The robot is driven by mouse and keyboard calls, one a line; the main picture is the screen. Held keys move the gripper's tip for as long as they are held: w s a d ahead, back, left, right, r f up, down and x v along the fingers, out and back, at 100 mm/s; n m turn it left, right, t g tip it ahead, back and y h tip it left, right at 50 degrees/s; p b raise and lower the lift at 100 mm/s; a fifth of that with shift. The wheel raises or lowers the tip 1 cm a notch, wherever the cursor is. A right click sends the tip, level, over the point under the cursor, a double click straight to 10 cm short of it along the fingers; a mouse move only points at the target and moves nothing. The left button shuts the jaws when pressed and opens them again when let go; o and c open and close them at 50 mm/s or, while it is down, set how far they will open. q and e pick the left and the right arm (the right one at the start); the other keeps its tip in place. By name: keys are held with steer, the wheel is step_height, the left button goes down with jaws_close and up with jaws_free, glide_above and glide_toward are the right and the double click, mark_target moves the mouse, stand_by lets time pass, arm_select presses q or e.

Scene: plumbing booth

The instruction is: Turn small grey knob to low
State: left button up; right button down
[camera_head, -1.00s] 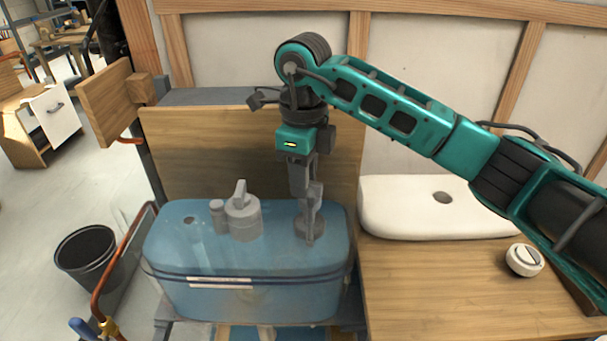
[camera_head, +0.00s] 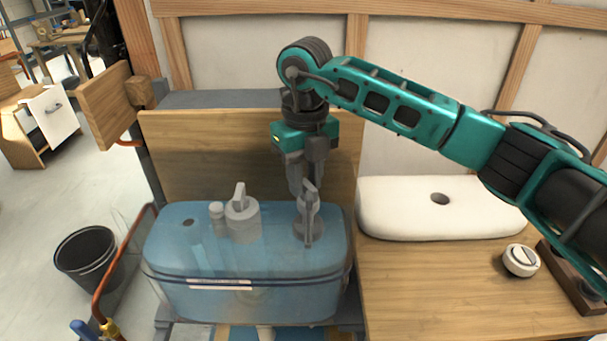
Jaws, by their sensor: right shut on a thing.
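The blue tank (camera_head: 250,292) stands at the lower middle, with grey fittings on its top. A larger grey cylinder with an upright handle (camera_head: 242,222) stands near the middle of the lid, and a small grey post (camera_head: 217,214) stands to its left. A small grey knob (camera_head: 299,230) sits at the right of the lid, mostly hidden behind my gripper. My right gripper (camera_head: 308,236) points down, its fingers shut on that knob. Its pointer and any marks are hidden. My left gripper is not in view.
A white tank lid (camera_head: 405,210) with a hole lies on the wooden bench (camera_head: 440,300) at the right. A white round dial (camera_head: 521,260) lies in front of it. A wooden board (camera_head: 200,150) stands behind the tank. A black bin (camera_head: 87,258) and copper pipe (camera_head: 110,275) are at left.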

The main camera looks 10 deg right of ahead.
steer(key=m, duration=0.4)
steer(key=shift+d+r, duration=0.1)
steer(key=shift+d, duration=0.1)
arm_select(q)
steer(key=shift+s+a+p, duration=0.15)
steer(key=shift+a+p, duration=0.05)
steer(key=shift+p, duration=0.1)
arm_select(e)
steer(key=shift+d+m, duration=0.1)
steer(key=shift+m, duration=1.1)
steer(key=c, duration=1.1)
jaws_free()
steer(key=shift+c, duration=0.2)
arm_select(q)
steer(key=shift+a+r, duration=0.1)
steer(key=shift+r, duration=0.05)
arm_select(e)
step_height(320, 180, up, 13)
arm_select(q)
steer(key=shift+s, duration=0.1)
